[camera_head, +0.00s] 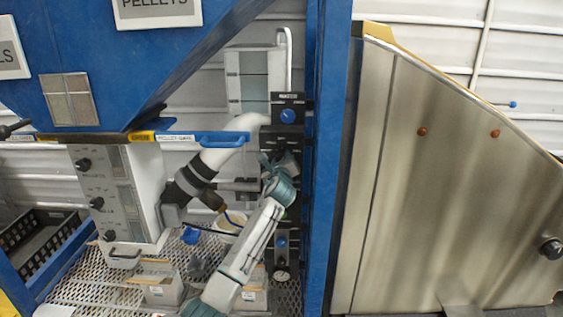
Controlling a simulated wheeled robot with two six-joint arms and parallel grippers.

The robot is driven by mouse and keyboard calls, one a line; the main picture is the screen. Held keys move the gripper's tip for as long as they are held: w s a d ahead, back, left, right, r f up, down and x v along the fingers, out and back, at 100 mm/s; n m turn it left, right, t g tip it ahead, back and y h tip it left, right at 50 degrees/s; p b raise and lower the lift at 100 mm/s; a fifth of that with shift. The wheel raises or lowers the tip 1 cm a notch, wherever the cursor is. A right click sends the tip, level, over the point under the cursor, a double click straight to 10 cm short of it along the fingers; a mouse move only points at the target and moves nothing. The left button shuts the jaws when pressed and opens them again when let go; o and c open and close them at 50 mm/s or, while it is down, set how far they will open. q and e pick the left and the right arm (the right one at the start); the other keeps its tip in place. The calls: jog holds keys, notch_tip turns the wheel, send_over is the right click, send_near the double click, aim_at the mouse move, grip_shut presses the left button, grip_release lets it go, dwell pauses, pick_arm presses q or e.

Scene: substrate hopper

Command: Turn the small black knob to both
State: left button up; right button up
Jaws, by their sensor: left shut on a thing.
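A tall black panel (290,132) stands beside the blue post, with a blue knob (287,116) near its top and another blue knob (281,242) lower down. My left gripper (276,160) is at this panel, just below the top blue knob. It is shut on the small black knob, which the fingers and wrist hide almost wholly. I cannot read which setting the knob points to. My left arm rises from the bottom middle and covers part of the panel. My right gripper is not in view.
A grey control box (120,190) with several black knobs stands at the left. A blue hopper (110,60) hangs above it. The blue post (325,150) is close to the right of my gripper. A mesh shelf (90,290) with small containers lies below. A metal chute (450,210) fills the right.

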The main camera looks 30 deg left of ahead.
pick_arm(q)
jog(key=n+b, duration=0.1)
jog(key=n, duration=0.2)
jog(key=shift+f+n, duration=0.1)
jog(key=shift+n, duration=0.2)
jog(key=shift+n+b, duration=0.75)
jog(key=shift+n, duration=0.85)
jog(key=o, duration=1)
jog(key=shift+b+v, duration=1.8)
jog(key=shift+v, duration=3.65)
